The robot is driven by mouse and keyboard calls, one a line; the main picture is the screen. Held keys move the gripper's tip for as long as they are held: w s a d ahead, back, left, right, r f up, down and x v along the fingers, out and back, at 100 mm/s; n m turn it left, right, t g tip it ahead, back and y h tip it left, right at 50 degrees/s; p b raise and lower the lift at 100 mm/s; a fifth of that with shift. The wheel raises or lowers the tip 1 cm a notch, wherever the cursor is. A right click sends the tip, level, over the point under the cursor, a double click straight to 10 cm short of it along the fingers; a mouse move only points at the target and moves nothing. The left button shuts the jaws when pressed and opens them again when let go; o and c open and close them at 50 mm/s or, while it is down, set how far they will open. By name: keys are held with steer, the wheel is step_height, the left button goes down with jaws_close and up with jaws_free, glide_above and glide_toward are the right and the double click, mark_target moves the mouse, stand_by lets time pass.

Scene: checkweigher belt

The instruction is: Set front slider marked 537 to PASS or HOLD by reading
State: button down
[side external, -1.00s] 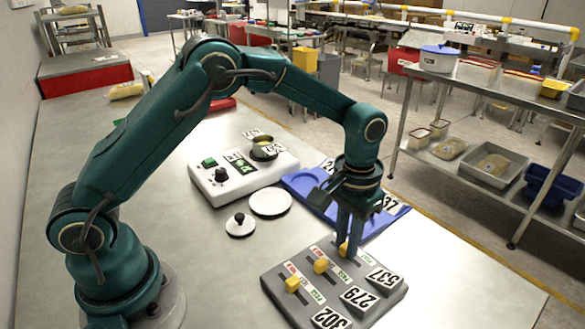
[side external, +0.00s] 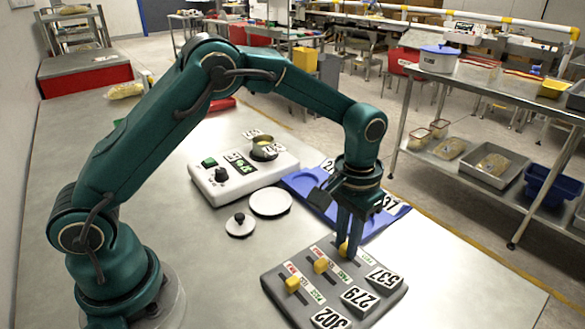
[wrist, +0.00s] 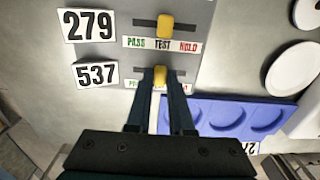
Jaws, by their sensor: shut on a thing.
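The grey slider panel (side external: 270,283) lies at the front of the table, with three sliders tagged 302, 279 and 537. My gripper (side external: 344,247) points down and is shut on the yellow knob of slider 537 (wrist: 160,77). In the wrist view the knob stands near the middle of its slot, beside the tag 537 (wrist: 96,75). The fingers cover much of its PASS-to-HOLD label strip. The white scale (side external: 215,185) has a lit green display (side external: 240,162), whose reading is too small to make out. An open tagged tin (side external: 264,150) stands on the scale.
The knob of slider 279 (wrist: 165,25) sits close beside my fingers, near TEST. A blue tray (wrist: 205,112) with round recesses lies just behind the panel. A white disc (side external: 270,202) and a black-knobbed white weight or lid (side external: 240,225) lie left of it. The table's right front is clear.

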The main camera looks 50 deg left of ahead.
mark_target(334, 244)
stand_by(0.3)
steer(key=shift+a+r, duration=0.1)
steer(key=shift+a, duration=1.3)
steer(key=c, duration=0.8)
jaws_free()
steer(key=shift+r, duration=2.55)
